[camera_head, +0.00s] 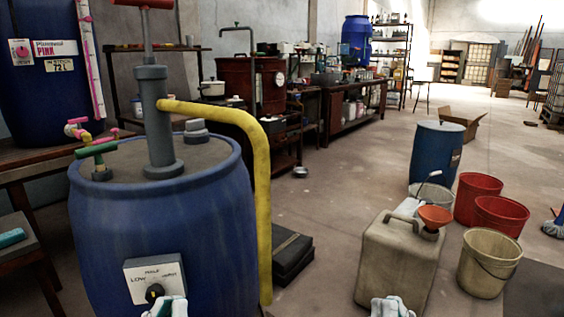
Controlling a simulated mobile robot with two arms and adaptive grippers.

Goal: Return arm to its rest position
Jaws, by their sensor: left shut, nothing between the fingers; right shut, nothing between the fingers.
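My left gripper (167,305) shows at the bottom edge, in front of the blue vat (200,235). It is shut and empty, just below the dark knob (154,292) on the vat's white control panel (142,274). I cannot tell whether it touches the panel. My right gripper (391,306) is at the bottom edge, shut and empty, in front of the lower part of the beige jerrycan (385,262). Only the tips of both grippers show; the arms are out of view.
A yellow pipe (262,200) curves down the vat's right side from a grey pump column (158,125). An orange funnel (435,214) sits on the jerrycan. A beige bucket (485,270), red buckets (478,195) and a blue drum (433,152) stand at right. Floor beyond is mostly clear.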

